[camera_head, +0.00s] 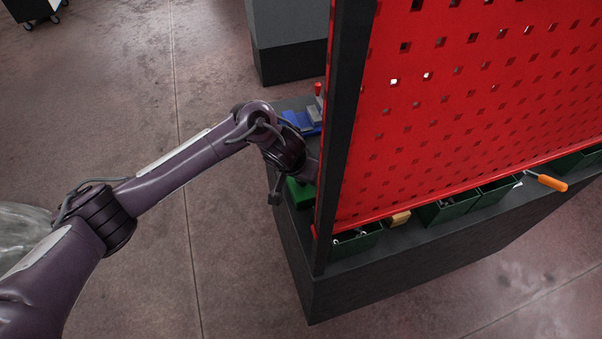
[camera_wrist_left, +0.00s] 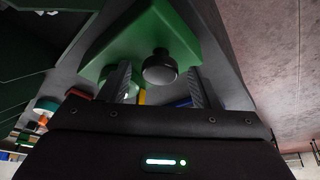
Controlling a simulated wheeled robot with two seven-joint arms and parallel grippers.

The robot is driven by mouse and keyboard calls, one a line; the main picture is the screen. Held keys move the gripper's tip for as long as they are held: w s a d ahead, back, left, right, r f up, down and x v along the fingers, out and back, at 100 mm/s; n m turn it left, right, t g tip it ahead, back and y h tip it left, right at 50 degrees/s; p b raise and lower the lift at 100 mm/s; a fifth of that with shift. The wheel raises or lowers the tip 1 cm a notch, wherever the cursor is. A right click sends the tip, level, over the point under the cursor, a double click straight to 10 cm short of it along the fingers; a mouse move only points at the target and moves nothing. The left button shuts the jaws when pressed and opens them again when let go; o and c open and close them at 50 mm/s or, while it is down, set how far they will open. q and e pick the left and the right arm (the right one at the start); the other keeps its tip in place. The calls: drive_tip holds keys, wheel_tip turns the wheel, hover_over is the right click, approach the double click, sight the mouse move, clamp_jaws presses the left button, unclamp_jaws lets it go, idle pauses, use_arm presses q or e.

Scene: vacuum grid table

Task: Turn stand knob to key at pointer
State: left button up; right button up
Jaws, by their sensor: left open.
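The green stand (camera_wrist_left: 140,32) fills the upper middle of the left wrist view. Its dark round knob (camera_wrist_left: 160,68) faces the camera. My left gripper (camera_wrist_left: 158,76) is open, with one finger on each side of the knob. A gap shows beside the knob on both sides, so I see no grip on it. The key marks and the pointer cannot be made out. In the head view a piece of the green stand (camera_head: 300,193) shows beside the dark panel post, and my wrist hides much of it. My right gripper is not in view.
A red perforated panel (camera_head: 460,110) with a dark post (camera_head: 340,150) stands on the grey table (camera_head: 300,250), close to my left wrist. Blue parts (camera_head: 303,121) lie behind the wrist. Green bins (camera_head: 447,209) and an orange-handled tool (camera_head: 551,183) sit along the panel's foot.

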use_arm(q)
drive_tip(key=shift+c, duration=0.4)
drive_tip(key=c, duration=0.9)
